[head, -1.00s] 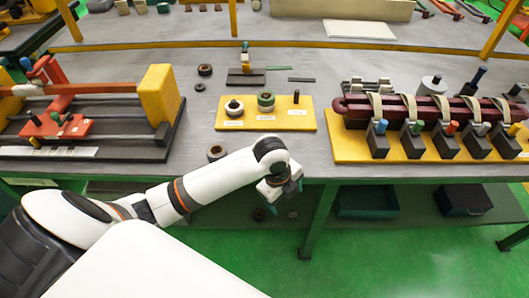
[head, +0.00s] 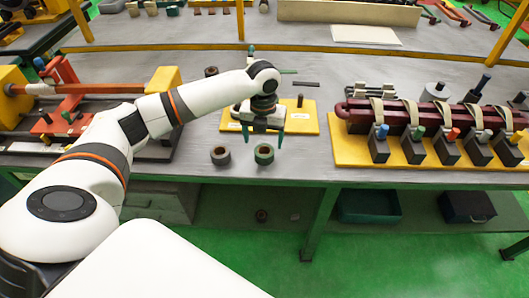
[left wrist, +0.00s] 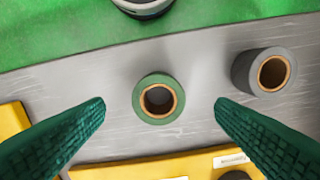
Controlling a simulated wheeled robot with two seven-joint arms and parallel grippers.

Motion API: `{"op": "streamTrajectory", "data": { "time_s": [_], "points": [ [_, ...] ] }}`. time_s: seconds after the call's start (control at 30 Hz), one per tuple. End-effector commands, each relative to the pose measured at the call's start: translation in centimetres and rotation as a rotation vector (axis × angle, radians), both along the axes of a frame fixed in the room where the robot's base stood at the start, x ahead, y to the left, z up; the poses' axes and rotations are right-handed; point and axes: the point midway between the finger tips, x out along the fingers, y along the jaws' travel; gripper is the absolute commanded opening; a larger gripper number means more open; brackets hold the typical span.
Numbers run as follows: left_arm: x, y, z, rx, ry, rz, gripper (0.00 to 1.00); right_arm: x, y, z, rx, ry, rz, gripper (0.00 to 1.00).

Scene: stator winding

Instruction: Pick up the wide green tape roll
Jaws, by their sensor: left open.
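A green tape roll (head: 264,160) with a brown core lies on the grey table near its front edge. In the left wrist view the green roll (left wrist: 143,92) shows from above, between the two fingertips in the picture. My left gripper (head: 264,138) is open, its fingers pointing down, just behind the roll in the head view. In the left wrist view my left gripper (left wrist: 160,102) has green ridged fingers spread wide, with nothing between them gripped. My right gripper does not show.
A dark grey tape roll (head: 220,160) lies left of the green one; it also shows in the left wrist view (left wrist: 245,70). A yellow board (head: 305,123) with a post stands behind, partly hidden by my gripper. A larger fixture (head: 400,110) stands at right.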

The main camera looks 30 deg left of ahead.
Motion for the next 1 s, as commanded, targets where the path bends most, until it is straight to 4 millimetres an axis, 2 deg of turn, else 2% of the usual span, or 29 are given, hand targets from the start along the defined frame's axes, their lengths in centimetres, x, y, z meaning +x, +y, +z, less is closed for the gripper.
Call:
{"op": "streamTrajectory", "data": {
  "time_s": [0.27, 0.53, 0.83, 1.0],
  "points": [
    [0.2, 0.0, -2.3, -0.001, 0.002, 0.001, 0.79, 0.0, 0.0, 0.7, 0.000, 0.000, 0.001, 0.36],
    [0.7, 0.1, -6.1, 0.000, 0.000, 0.001, 0.79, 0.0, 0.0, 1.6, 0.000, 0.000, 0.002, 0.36],
    [0.8, 0.2, -6.6, 0.001, -0.002, -0.001, 0.79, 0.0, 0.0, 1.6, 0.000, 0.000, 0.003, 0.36],
    [0.8, 0.2, -6.6, 0.001, -0.002, 0.000, 0.51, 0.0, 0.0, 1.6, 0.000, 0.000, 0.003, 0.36]
  ]
}}
